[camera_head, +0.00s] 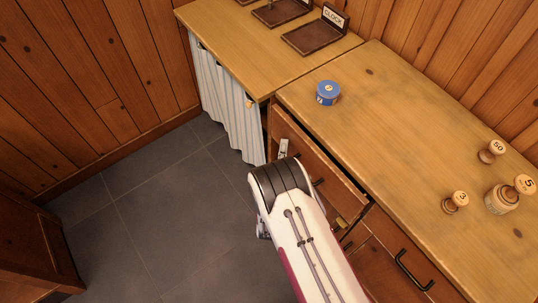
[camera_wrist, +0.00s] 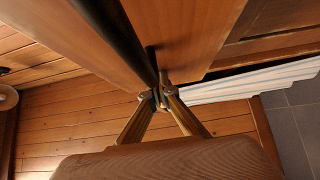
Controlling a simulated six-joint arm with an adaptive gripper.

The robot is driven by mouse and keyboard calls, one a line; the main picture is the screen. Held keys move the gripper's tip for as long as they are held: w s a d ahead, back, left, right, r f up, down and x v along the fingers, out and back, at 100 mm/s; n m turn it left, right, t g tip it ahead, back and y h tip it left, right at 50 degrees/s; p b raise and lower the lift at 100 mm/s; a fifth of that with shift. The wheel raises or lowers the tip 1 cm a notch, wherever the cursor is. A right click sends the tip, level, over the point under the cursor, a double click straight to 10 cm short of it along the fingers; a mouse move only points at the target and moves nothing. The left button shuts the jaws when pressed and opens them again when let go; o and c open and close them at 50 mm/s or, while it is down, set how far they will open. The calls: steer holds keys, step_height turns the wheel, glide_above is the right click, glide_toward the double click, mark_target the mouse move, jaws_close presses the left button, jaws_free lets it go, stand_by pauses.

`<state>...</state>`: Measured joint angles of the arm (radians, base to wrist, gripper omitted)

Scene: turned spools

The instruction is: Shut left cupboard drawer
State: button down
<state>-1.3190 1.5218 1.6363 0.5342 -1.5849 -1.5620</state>
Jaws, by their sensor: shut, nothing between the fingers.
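The left cupboard drawer (camera_head: 296,140) has a brown wooden front and stands partly pulled out, with a dark gap between it and the worktop. Its dark handle (camera_head: 319,182) shows just right of my arm. In the wrist view, my gripper (camera_wrist: 160,97) is shut and empty, its fingertips together close to a wooden panel (camera_wrist: 190,30) and a dark bar. I cannot tell whether they touch. In the head view my arm hides most of the gripper and part of the drawer front.
A blue tin (camera_head: 328,93) stands on the worktop (camera_head: 410,130) above the drawer. A white curtain (camera_head: 226,105) hangs left of the cupboard. The tiled floor (camera_head: 150,210) in front is clear.

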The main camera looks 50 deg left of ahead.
steer(key=w, duration=0.4)
steer(key=shift+w, duration=0.4)
steer(key=shift+w+r, duration=0.1)
steer(key=shift+w, duration=0.05)
steer(key=s, duration=0.5)
steer(key=shift+a, duration=0.1)
glide_toward(293, 146)
steer(key=shift+s+a+r, duration=0.1)
steer(key=shift+s+a, duration=0.25)
steer(key=shift+s, duration=0.3)
steer(key=shift+s+a, duration=0.4)
steer(key=shift+s, duration=0.2)
